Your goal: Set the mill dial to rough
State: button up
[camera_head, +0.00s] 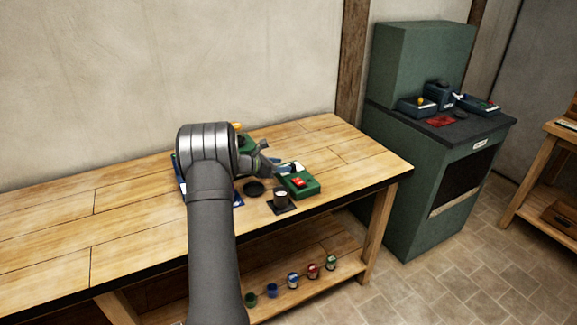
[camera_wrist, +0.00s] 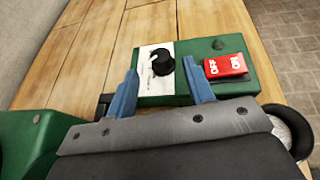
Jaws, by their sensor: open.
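The mill control box (camera_head: 303,186) is green and sits on the bench; it also shows ahead of my gripper in the wrist view (camera_wrist: 222,88). Its black dial (camera_wrist: 162,63) stands on a white label plate (camera_wrist: 150,83), with a pale mark on the knob's left side. The label's wording is too small to read. My gripper (camera_head: 268,162) is near the box's left side.
A cup (camera_head: 281,199) stands on a dark mat close to the box. A dark round piece (camera_head: 253,188) lies left of it. A green object (camera_wrist: 25,140) is at the lower left in the wrist view. The bench's right end (camera_head: 365,160) is clear.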

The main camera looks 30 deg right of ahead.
aim_at(291, 164)
jog(key=shift+x, duration=2.3)
jog(key=shift+c, duration=0.2)
